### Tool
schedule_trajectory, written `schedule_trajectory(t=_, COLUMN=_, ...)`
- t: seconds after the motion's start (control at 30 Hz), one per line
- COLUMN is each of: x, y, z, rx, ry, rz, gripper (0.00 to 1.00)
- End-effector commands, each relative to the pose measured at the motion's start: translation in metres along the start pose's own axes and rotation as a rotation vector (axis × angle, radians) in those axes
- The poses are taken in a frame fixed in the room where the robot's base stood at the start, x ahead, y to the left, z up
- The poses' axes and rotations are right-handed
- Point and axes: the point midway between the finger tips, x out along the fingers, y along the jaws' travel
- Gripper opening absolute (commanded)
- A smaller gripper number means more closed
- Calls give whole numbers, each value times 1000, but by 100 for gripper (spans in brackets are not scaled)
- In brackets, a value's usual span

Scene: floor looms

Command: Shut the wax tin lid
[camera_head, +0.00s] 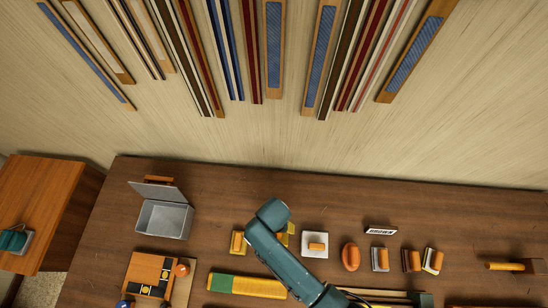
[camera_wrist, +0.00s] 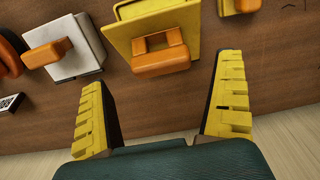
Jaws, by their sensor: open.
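The wax tin (camera_head: 165,219) is a grey, open-topped metal box on the left of the table in the head view. Its lid (camera_head: 160,192) stands open, raised at the tin's far side, with a brown-orange piece behind it. The tin does not show in the wrist view. My gripper (camera_wrist: 162,75) is open and empty in the wrist view, with yellow ridged fingers apart. It is well to the right of the tin in the head view, where my teal arm mostly hides it.
A yellow block with an orange handle (camera_wrist: 160,55) lies just beyond my fingertips. A white block with an orange handle (camera_head: 315,244) is beside it. Another yellow block (camera_head: 238,242) stands between my arm and the tin. An orange box (camera_head: 150,268) lies in front of the tin.

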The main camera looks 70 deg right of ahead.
Motion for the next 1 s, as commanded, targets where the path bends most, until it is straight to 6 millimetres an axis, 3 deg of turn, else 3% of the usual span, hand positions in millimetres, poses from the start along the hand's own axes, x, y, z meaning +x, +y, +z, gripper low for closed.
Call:
schedule_trajectory(t=0.1, x=23, y=0, z=0, rx=0, ry=0, rz=0, gripper=98)
schedule_trajectory(t=0.2, x=34, y=0, z=0, rx=0, ry=0, rz=0, gripper=98)
schedule_trajectory(t=0.53, x=39, y=0, z=0, rx=0, ry=1, rz=-1, gripper=96)
schedule_trajectory(t=0.87, x=39, y=0, z=0, rx=0, ry=1, rz=-1, gripper=33)
schedule_trajectory(t=0.9, x=38, y=0, z=0, rx=0, ry=1, rz=-1, gripper=29)
schedule_trajectory(t=1.0, x=39, y=0, z=0, rx=0, ry=3, rz=0, gripper=29)
